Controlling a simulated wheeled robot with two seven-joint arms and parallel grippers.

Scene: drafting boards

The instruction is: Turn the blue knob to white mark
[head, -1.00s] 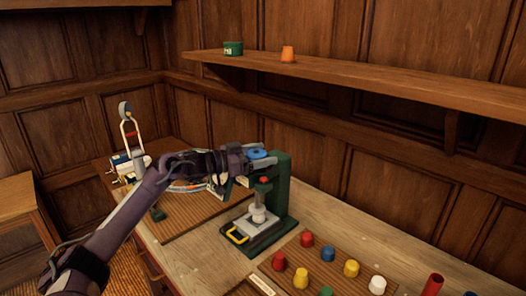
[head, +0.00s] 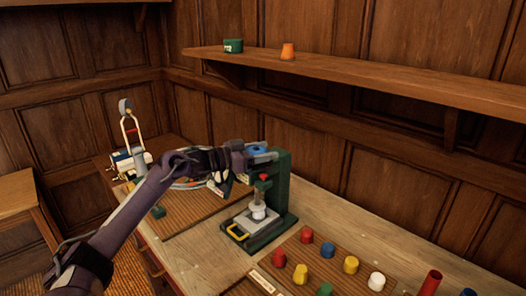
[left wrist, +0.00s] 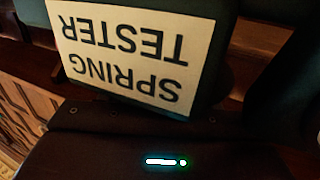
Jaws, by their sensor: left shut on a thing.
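The green spring tester (head: 283,192) stands on the bench in the head view, with the blue knob (head: 258,149) at its top. My left gripper (head: 264,154) comes in from the left and is shut on the blue knob, its fingers hiding part of it. The white mark cannot be made out in either view. In the left wrist view, the tester's white "SPRING TESTER" label (left wrist: 130,48) appears upside down and close; the knob does not show there. My right gripper is not in view.
A board (head: 330,284) with several coloured caps lies at the front right. A red tube (head: 430,283) stands at its right. Another device (head: 130,160) is behind my left arm. A wall shelf (head: 350,75) above holds a green tin (head: 233,46) and an orange cup (head: 288,51).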

